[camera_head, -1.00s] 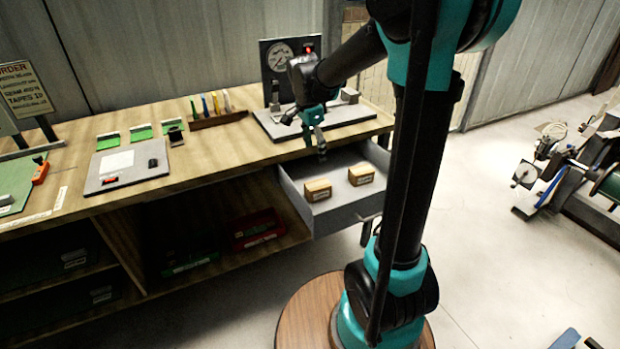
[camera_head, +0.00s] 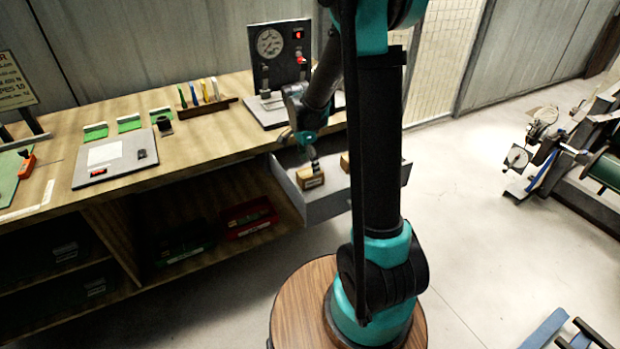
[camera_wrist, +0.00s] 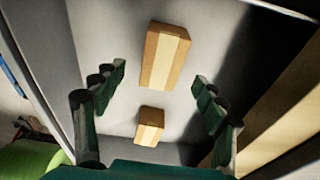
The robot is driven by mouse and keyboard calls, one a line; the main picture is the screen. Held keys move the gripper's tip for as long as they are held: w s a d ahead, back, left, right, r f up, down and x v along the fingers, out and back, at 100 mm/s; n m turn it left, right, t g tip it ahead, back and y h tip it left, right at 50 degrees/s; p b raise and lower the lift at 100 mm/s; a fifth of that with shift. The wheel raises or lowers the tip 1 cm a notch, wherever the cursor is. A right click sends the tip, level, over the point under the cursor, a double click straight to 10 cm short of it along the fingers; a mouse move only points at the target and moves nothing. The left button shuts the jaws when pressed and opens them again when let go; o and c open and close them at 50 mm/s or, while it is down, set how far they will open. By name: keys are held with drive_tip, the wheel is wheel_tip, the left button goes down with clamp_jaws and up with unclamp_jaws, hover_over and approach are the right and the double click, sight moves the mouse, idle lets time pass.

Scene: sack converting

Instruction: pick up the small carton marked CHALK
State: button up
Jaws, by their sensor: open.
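Two small tan cartons lie in the open grey drawer (camera_head: 330,208). In the head view the left carton (camera_head: 310,179) has a pale label too small to read, and the right carton (camera_head: 345,163) is mostly hidden behind my arm. My gripper (camera_head: 314,160) is just above and behind the left carton. In the wrist view my gripper (camera_wrist: 159,75) is open with nothing held. A larger-looking carton (camera_wrist: 165,58) shows between and beyond the fingertips, and a smaller-looking one (camera_wrist: 150,126) sits lower, between the fingers. No CHALK mark is readable in either view.
The drawer's walls stand close around the cartons. Above it, the wooden bench (camera_head: 210,150) holds a gauge stand (camera_head: 282,55), a rack of coloured markers (camera_head: 205,103) and a grey board (camera_head: 115,158). A red bin (camera_head: 248,219) is on the shelf below.

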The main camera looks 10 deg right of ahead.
sight(310, 171)
drive_tip(key=shift+w+d+f, duration=0.1)
drive_tip(key=shift+f, duration=1.15)
drive_tip(key=shift+w+d+f, duration=0.1)
drive_tip(key=shift+f, duration=1.15)
drive_tip(key=shift+f, duration=0.25)
drive_tip(key=c, duration=1.3)
drive_tip(key=shift+r, duration=0.1)
